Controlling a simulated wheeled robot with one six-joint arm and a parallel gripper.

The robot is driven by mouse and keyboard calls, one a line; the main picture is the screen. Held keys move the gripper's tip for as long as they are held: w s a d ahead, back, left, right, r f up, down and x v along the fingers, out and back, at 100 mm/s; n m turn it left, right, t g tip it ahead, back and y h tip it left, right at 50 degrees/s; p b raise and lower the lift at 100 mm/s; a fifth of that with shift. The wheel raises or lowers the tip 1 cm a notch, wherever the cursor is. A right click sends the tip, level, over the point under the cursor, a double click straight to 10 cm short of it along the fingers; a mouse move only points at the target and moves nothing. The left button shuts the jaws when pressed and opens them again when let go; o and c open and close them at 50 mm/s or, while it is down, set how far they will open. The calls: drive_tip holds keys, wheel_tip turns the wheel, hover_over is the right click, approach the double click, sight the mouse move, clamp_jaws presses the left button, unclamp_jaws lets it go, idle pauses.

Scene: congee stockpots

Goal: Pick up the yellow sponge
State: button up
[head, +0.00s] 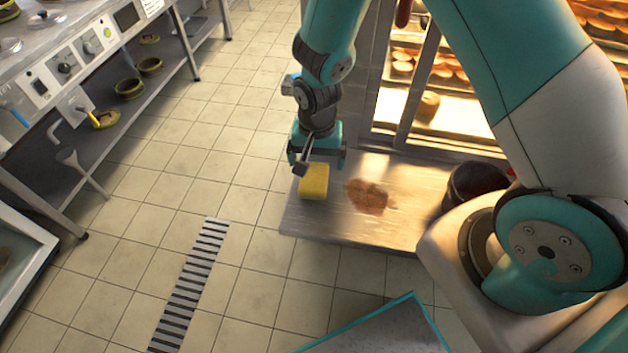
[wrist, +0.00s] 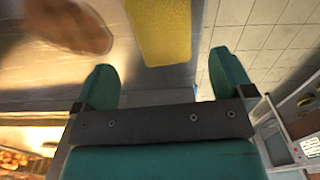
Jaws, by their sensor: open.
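The yellow sponge (head: 314,181) lies near the left edge of the metal counter (head: 330,222) in the head view. My gripper (head: 318,160) is just above and behind it, and its fingers are partly hidden from this side. In the wrist view the sponge (wrist: 160,30) is at the top centre, ahead of the space between the two teal fingers. My gripper (wrist: 165,85) is open there, with nothing between its fingers. The sponge appears apart from both fingers.
A brown spill (head: 368,197) lies on the counter right of the sponge. A dark pot (head: 474,184) stands at the counter's right. A lit glass cabinet (head: 440,85) rises behind. Tiled floor (head: 240,180) lies left, with a drain grate (head: 190,285).

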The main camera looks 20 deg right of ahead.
sight(315, 172)
drive_tip(key=f, duration=0.6)
drive_tip(key=shift+w, duration=0.3)
drive_tip(key=c, duration=1)
